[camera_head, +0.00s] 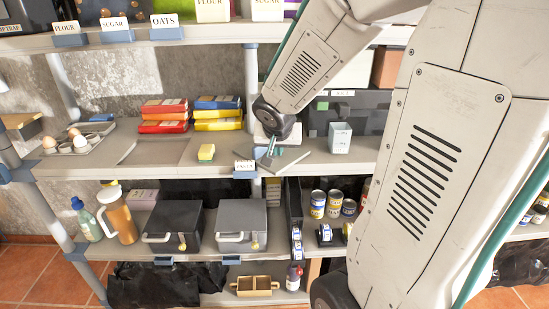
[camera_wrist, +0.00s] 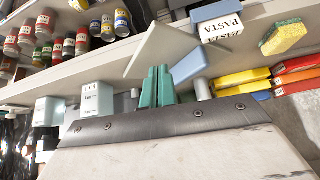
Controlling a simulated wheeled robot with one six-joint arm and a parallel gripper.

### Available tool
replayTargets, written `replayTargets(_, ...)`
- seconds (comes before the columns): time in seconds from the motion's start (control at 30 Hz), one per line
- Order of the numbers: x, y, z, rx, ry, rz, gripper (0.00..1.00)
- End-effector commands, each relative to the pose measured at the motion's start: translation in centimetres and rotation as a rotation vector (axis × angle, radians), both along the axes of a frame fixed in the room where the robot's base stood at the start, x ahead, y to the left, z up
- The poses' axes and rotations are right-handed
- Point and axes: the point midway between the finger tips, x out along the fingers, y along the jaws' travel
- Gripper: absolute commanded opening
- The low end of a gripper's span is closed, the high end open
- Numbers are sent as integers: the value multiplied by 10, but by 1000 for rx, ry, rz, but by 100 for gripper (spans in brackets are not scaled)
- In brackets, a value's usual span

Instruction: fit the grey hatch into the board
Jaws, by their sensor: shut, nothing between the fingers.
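My gripper (camera_head: 270,151) is over the middle shelf, its teal fingers shut and empty. The fingers (camera_wrist: 155,80) also show in the wrist view. A flat grey plate (camera_head: 293,158), which looks like the grey hatch, lies on the shelf by the fingertips. In the wrist view the plate (camera_wrist: 165,48) shows just beyond them, partly hidden; whether they touch it I cannot tell. A flat grey square (camera_head: 155,151), possibly the board, lies on the shelf further left.
A yellow sponge (camera_head: 206,152) lies left of my gripper, and a PASTA label (camera_head: 244,166) is at the shelf edge. Red and yellow boxes (camera_head: 190,114) are stacked behind. A pale carton (camera_head: 340,138) stands right of the plate. An egg tray (camera_head: 75,144) is at far left.

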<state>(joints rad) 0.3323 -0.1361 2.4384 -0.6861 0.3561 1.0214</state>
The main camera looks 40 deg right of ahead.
Motion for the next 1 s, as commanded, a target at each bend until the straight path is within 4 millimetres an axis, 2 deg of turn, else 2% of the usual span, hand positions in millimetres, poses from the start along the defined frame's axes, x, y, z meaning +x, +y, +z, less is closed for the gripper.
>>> replayTargets(0.1,-9,-21,6,45,93,-85,0)
replayTargets(0.17,-17,-23,9,85,174,-90,0)
replayTargets(0.27,-27,-16,14,179,301,-39,0)
replayTargets(0.4,-35,9,22,301,422,114,0)
replayTargets(0.5,-41,21,24,343,471,209,0)
replayTargets(0.6,-45,24,22,345,495,257,0)
replayTargets(0.77,-45,24,6,341,499,267,0)
replayTargets(1.0,-45,24,-44,342,501,266,0)
